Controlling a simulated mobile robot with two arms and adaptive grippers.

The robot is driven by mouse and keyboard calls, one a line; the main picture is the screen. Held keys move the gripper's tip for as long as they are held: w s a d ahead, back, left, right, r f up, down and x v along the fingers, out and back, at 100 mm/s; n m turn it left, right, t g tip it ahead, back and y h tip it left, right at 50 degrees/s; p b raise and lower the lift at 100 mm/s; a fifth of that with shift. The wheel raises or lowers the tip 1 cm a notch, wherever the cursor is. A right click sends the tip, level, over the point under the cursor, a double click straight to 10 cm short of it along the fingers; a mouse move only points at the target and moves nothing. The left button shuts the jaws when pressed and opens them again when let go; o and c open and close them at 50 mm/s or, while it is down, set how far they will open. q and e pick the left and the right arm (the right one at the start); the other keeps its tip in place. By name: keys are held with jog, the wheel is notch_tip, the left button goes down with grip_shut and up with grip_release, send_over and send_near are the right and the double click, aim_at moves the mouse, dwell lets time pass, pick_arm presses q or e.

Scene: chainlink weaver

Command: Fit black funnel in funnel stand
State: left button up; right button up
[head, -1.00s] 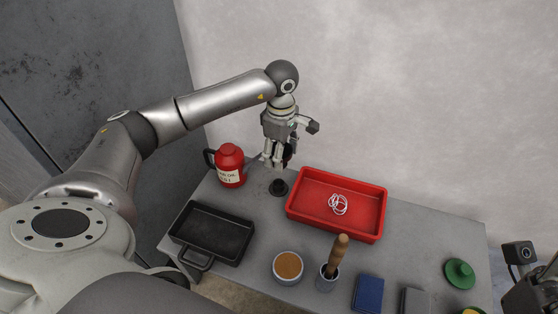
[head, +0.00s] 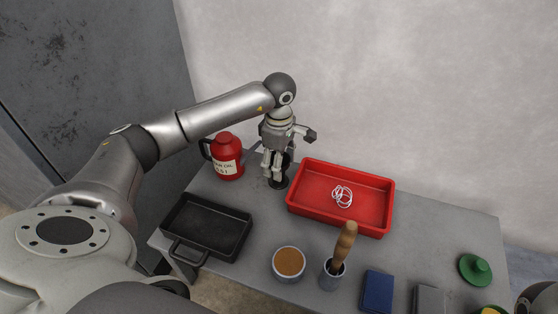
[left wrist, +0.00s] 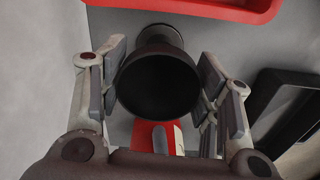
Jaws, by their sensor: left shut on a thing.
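The black funnel (left wrist: 158,88) is between the finger pads of my left gripper (head: 272,176), its wide dark mouth facing the left wrist camera. In the head view the fingers hide much of the funnel (head: 288,158). The left gripper is shut on it, upright above the small black funnel stand (head: 279,185) on the table. In the left wrist view a dark round rim (left wrist: 158,32) shows just beyond the funnel; I cannot tell whether the funnel touches the stand. My right gripper's fingers are not in view.
A red oil can (head: 229,163) stands close on the left and a red tray (head: 318,215) with white rings close on the right. A black pan (head: 190,252), a brown-filled bowl (head: 289,262) and a cup with a wooden-handled tool (head: 346,243) are nearer me. The wall is behind.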

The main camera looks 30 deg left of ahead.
pick_arm(q)
jog(key=shift+f, duration=0.15)
jog(key=o, duration=1.1)
notch_tip(320, 180, up, 12)
dwell(0.6)
